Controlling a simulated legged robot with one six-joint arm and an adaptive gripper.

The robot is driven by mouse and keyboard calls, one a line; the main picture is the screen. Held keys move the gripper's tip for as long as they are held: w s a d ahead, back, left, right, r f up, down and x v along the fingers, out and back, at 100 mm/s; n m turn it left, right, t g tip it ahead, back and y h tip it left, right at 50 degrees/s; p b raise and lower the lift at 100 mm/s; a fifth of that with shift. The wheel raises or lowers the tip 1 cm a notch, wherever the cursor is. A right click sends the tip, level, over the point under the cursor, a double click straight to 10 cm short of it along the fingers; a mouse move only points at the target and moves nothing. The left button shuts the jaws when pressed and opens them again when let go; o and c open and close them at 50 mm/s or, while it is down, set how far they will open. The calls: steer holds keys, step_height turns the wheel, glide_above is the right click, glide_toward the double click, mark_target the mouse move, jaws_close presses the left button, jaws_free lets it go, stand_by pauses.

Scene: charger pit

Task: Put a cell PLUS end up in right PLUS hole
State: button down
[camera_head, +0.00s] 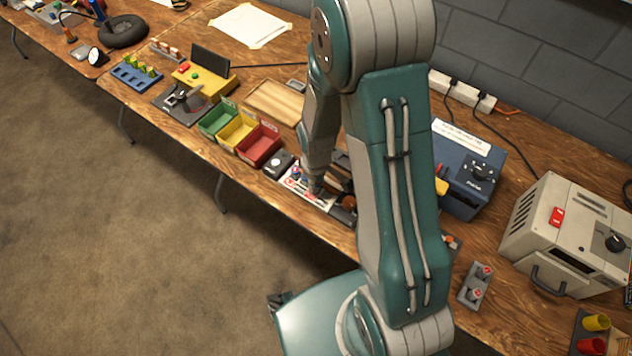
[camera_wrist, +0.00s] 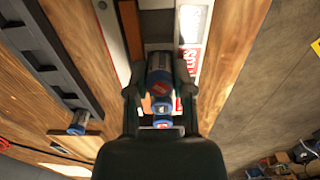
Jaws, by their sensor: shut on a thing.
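A white plate with red lettering (camera_wrist: 193,28) lies beyond the fingers. In the head view the white and red plate (camera_head: 297,185) is on the bench, beside my gripper, which the arm partly hides. The holes and the cell's PLUS end cannot be made out.
A dark slotted bar (camera_wrist: 50,65) and another blue cell (camera_wrist: 78,122) are at the left in the wrist view. Green, yellow and red bins (camera_head: 262,146) stand left of the plate. A blue box (camera_head: 468,170) and beige unit (camera_head: 570,230) stand to the right.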

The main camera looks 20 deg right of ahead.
steer(key=shift+f, duration=0.15)
steer(key=shift+c, duration=2)
jaws_free()
steer(key=shift+r, duration=3.5)
